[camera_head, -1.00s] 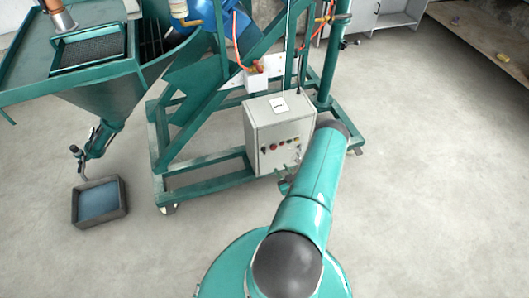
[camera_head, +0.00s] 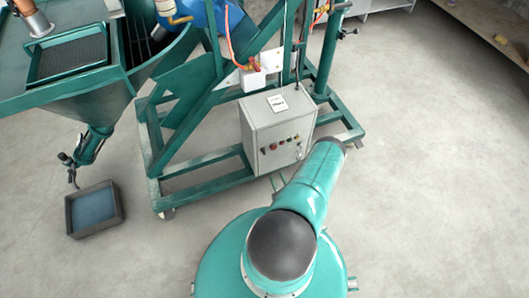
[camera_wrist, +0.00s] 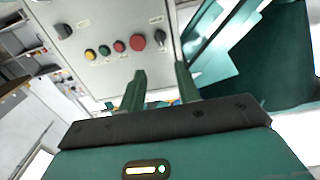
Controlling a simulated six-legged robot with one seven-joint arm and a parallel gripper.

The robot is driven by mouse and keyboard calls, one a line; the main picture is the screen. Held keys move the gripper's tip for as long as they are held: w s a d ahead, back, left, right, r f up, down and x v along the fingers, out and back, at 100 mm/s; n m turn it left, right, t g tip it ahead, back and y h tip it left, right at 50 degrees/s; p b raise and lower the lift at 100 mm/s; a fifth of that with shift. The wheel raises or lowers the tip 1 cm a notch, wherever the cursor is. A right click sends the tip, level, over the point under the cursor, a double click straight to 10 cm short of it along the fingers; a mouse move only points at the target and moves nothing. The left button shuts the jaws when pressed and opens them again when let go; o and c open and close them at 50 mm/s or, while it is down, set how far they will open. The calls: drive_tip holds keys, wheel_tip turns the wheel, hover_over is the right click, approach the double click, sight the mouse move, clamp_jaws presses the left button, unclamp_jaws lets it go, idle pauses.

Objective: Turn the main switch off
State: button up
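The grey control box (camera_head: 278,128) stands on the green machine frame, with its row of controls on the front face. The labels are too small to read, so I cannot tell which control is the main switch. My gripper (camera_wrist: 160,80) is open and empty, its two fingers pointing at the panel near the large red button and apart from it. My arm hides the gripper in the head view.
The green wheeled frame (camera_head: 200,162) surrounds the box. A dark tray (camera_head: 93,209) lies on the floor at left, below the hopper (camera_head: 95,100). The concrete floor (camera_head: 430,170) on the right is clear.

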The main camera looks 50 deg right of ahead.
sight(264, 151)
drive_tip(key=x, duration=1.3)
drive_tip(key=shift+w, duration=0.3)
drive_tip(key=shift+d, duration=0.1)
clamp_jaws()
